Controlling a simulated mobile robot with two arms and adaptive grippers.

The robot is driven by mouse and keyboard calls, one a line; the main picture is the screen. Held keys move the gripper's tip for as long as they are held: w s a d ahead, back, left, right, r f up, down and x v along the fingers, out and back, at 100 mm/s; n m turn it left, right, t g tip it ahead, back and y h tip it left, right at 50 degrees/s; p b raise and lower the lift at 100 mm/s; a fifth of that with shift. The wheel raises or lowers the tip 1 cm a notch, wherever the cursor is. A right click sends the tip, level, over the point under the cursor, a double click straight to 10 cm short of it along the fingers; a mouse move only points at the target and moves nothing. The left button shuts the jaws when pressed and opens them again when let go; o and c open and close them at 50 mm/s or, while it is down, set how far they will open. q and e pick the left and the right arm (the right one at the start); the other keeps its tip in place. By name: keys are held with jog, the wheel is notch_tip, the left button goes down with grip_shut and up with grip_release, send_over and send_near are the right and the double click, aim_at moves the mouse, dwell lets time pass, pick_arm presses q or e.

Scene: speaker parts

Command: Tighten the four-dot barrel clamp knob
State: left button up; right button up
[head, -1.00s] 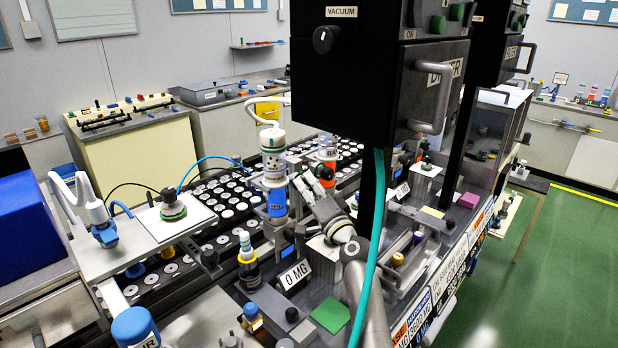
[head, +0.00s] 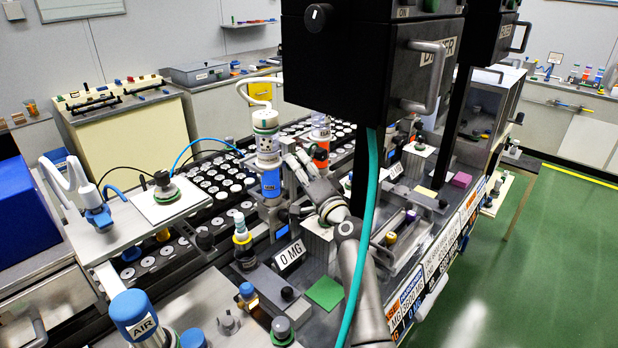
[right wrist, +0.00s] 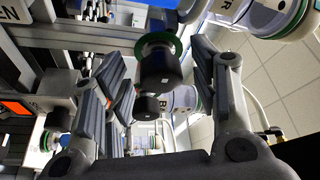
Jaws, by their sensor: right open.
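A white barrel with dark dots (head: 267,143) stands upright over a blue section (head: 271,184) in the middle of the head view. The dots are too small there to count surely. My right gripper (head: 292,163) is open just right of the barrel. In the right wrist view, a black knob with a green collar (right wrist: 160,72) lies between the spread fingers of my right gripper (right wrist: 158,62), with gaps on both sides. A smaller black knob (right wrist: 148,107) shows below it. In the head view the clamp knob cannot be made out behind the fingers. My left gripper is not in view.
A black hanging box (head: 375,62) and a teal hose (head: 370,180) are close to my right arm. Another barrel with an orange section (head: 321,157) stands just behind. Black trays of white discs (head: 205,197) lie left.

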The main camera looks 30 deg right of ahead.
jog(key=s+f, duration=0.2)
jog(key=s, duration=0.9)
jog(key=shift+s+a, duration=0.15)
jog(key=shift+s, duration=0.2)
